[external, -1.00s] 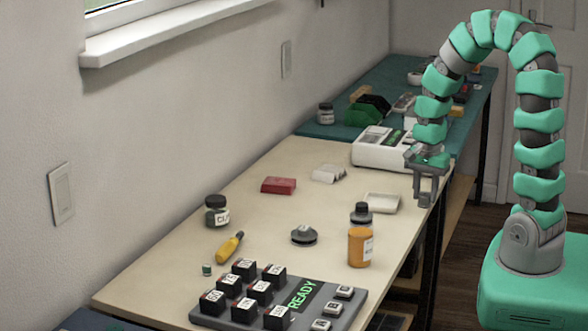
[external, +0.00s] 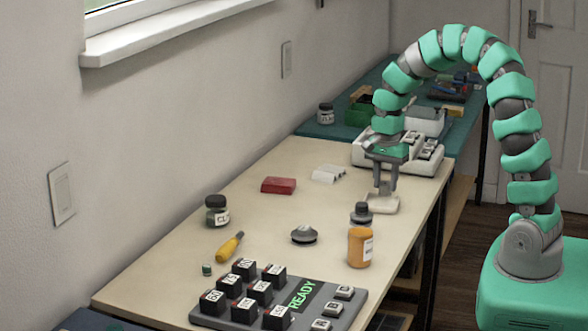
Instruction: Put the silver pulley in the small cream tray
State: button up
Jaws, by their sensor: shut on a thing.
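The silver pulley (external: 304,235) is a grey disc with a raised hub, lying flat on the cream table. The small cream tray (external: 384,207) is near the table's right edge, behind the dark bottle. My gripper (external: 384,191) points down at the tray, with its fingertips at the tray's far part. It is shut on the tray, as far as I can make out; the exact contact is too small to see. The pulley is apart from my gripper, to the left and nearer the camera.
An orange bottle (external: 360,247) and a dark bottle (external: 361,214) stand between tray and camera. A red block (external: 279,186), a white block (external: 328,174), a labelled jar (external: 217,211) and a yellow screwdriver (external: 230,246) lie further left. A keypad (external: 290,300) fills the front.

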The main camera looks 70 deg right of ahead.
aim_at(381, 190)
jog(key=shift+w+d, duration=0.35)
jog(key=shift+w, duration=0.2)
notch_tip(381, 190, down, 4)
jog(key=shift+r+b, duration=0.15)
jog(key=shift+b, duration=0.2)
jog(key=o, duration=1)
notch_tip(381, 190, up, 12)
jog(key=shift+r+p, duration=0.1)
jog(key=shift+p, duration=0.65)
